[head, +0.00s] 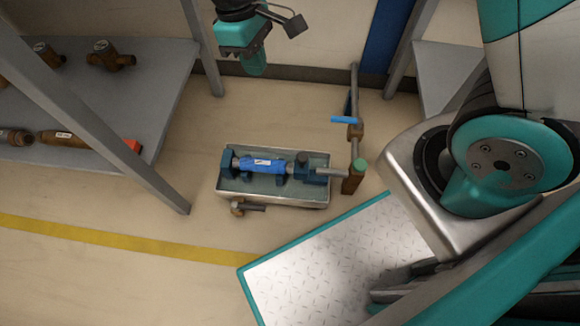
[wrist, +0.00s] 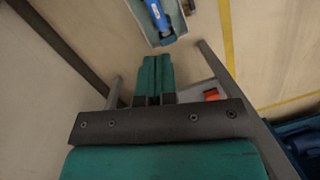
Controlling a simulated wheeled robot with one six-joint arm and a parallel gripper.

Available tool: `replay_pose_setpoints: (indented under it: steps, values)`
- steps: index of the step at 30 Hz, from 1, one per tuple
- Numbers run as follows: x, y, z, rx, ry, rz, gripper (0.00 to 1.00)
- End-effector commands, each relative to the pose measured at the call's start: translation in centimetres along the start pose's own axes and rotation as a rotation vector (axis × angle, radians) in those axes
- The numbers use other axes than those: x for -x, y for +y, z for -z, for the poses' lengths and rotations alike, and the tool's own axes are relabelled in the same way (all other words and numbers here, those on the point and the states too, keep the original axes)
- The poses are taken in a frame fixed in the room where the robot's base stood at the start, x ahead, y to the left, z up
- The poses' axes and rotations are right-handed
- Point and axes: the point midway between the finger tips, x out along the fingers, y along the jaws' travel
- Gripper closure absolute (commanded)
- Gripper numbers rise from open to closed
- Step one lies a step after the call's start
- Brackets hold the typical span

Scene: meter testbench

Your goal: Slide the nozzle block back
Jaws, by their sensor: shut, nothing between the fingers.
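The test bench is a grey tray (head: 273,190) on the floor, with a blue meter (head: 262,163) lying across it. A dark blue block (head: 308,169) with a small knob on top stands at the meter's right end, and another dark blue block (head: 228,162) stands at its left end. I cannot tell for sure which is the nozzle block. My gripper (head: 256,70) is above and behind the tray, apart from it, its teal fingers together and empty. In the wrist view the closed fingers (wrist: 155,60) point toward the tray, where part of the blue meter (wrist: 159,14) shows.
A pipe post with a blue-handled valve (head: 345,120) stands right of the tray. A grey shelf (head: 150,75) at left holds several brown meters and a red-ended part (head: 132,146). My checkered deck lies front right. The floor left of the tray is clear.

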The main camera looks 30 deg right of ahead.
Motion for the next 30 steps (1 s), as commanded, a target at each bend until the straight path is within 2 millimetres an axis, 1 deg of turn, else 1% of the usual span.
replay_pose_setpoints:
  steps: [1,2,3,5,6,9,12,16,26,30]
  values:
    - [-5.8,0.7,1.4,0.011,-0.030,-0.011,1.00]
    - [-7.7,1.1,2.0,0.014,-0.045,-0.019,1.00]
    - [-10.1,1.5,2.7,0.022,-0.065,-0.029,1.00]
    - [-13.5,2.1,3.6,0.032,-0.093,-0.044,1.00]
    - [-15.6,2.5,4.1,0.038,-0.110,-0.054,1.00]
    - [-19.7,3.2,5.1,0.051,-0.145,-0.073,1.00]
    - [-22.2,3.6,5.7,0.060,-0.168,-0.087,1.00]
    - [-23.6,3.9,6.0,0.067,-0.182,-0.095,1.00]
    - [-23.5,3.9,5.9,0.067,-0.185,-0.096,1.00]
    - [-24.3,4.0,5.8,0.067,-0.186,-0.096,1.00]
